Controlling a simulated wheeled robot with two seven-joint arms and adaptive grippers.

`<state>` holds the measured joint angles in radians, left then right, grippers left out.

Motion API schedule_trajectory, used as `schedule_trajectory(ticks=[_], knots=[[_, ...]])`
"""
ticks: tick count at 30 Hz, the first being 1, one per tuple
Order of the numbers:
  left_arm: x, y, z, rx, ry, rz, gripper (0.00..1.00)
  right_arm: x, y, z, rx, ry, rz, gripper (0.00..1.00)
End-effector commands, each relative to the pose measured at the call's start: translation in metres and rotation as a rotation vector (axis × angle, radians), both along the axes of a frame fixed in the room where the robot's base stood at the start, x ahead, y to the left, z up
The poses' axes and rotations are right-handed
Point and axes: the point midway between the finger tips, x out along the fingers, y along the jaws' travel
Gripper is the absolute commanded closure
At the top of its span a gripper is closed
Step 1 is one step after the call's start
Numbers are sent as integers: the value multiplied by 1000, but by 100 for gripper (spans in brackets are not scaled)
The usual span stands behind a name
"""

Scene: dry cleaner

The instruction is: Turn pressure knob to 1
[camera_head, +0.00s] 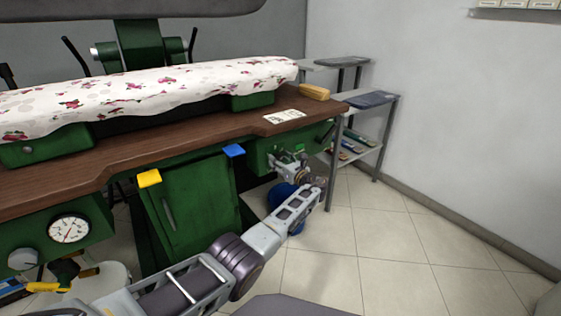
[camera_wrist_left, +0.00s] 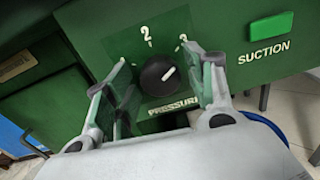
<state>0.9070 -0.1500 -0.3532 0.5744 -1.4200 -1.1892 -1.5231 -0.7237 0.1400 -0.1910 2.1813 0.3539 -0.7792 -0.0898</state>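The pressure knob (camera_wrist_left: 158,76) is round and black, set in the green front panel (camera_wrist_left: 220,45). Its white mark points to the upper right, roughly toward the partly hidden "3". A "2" shows above the knob and the "PRESSURE" label below it; no "1" is visible, and the left finger covers part of the dial. My left gripper (camera_wrist_left: 163,65) is open, one finger on each side of the knob, with gaps to it. In the head view my left gripper (camera_head: 287,163) is at the right-hand green panel and hides the knob. My right gripper is not in view.
The wooden tabletop (camera_head: 130,148) overhangs the panel. A gauge (camera_head: 69,229) sits at the lower left. A blue round object (camera_head: 283,196) is below the gripper. The tiled floor to the right is clear.

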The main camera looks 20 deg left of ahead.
Motion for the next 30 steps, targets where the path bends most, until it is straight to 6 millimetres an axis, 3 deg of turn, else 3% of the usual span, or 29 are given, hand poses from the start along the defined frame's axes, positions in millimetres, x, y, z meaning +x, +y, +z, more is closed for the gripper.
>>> schedule_trajectory(ticks=[1, 9, 30], knots=[[0, 0, 0, 0, 0, 0, 56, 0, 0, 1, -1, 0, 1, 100], [0, 0, 0, 0, 0, 0, 88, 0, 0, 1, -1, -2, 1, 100], [0, 0, 0, -116, -151, -1, 88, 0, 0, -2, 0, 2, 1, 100]])
